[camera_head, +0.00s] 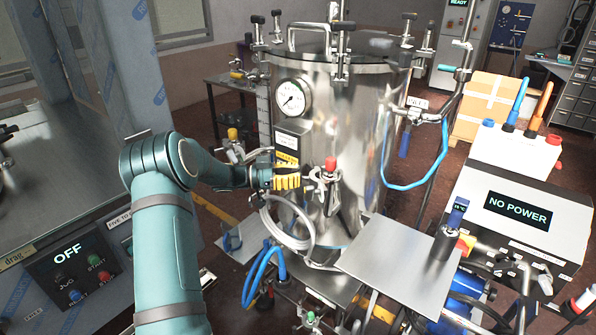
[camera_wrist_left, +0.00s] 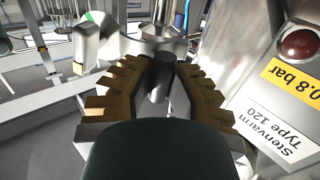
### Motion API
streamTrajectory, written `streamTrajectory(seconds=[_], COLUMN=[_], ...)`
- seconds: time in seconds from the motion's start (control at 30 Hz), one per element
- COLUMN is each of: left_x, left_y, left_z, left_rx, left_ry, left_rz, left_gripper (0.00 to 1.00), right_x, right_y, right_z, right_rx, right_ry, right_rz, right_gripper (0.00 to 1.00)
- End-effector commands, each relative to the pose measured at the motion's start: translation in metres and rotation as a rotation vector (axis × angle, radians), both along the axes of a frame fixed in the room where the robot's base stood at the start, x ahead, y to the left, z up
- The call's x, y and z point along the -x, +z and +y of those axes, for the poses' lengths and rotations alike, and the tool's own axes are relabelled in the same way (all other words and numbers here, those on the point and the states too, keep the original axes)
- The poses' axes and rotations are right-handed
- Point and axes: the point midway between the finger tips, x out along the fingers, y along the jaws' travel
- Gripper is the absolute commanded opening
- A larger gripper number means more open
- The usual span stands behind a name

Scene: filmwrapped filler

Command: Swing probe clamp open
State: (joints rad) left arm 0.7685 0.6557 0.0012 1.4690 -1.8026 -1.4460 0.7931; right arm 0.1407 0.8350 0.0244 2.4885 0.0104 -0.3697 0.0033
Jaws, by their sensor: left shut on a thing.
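The steel tank (camera_head: 350,140) stands in the middle of the head view, with a metal clamp (camera_head: 322,183) at its front beside a red-topped fitting (camera_head: 330,165). My left gripper (camera_head: 292,178) reaches in from the left at the clamp. In the left wrist view its brown ridged fingers (camera_wrist_left: 160,90) are shut on a dark round handle (camera_wrist_left: 159,76), which seems to belong to the clamp. Metal clamp parts (camera_wrist_left: 150,45) show beyond the fingertips. The pads hide part of the handle, and I cannot tell how far the clamp is swung. My right gripper is not seen.
A bare metal shelf (camera_head: 395,265) juts out right of the tank, with a small blue-display probe (camera_head: 455,215) at its edge. A white unit (camera_head: 520,200) reads NO POWER. Hoses (camera_head: 265,275) hang below the gripper. A control panel (camera_head: 75,270) reads OFF at left.

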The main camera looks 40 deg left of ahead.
Motion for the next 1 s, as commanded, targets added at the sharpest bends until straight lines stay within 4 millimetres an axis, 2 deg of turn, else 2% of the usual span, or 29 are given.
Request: streamTrajectory(seconds=[0.37, 0.83, 0.87, 0.93, 1.0], left_x=[-0.0003, -0.0004, -0.0004, -0.0004, -0.0004], left_y=[-0.0006, -0.0001, -0.0001, -0.0001, -0.0001], left_z=[-0.0001, 0.0002, 0.0002, 0.0002, 0.0001], left_rx=[0.001, 0.001, 0.001, 0.000, 0.001], left_ry=[-0.135, -0.147, -0.147, -0.147, -0.147], left_rz=[0.001, -0.001, -0.001, -0.001, -0.001], left_gripper=[0.00, 0.00, 0.23, 0.47, 0.48], right_x=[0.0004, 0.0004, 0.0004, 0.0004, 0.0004], right_y=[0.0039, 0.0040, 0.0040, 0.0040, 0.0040], right_z=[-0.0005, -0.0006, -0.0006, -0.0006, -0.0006], right_rx=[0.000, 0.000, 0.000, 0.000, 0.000], right_ry=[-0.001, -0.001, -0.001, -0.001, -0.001], right_rz=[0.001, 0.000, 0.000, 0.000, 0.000], right_gripper=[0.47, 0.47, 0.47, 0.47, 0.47])
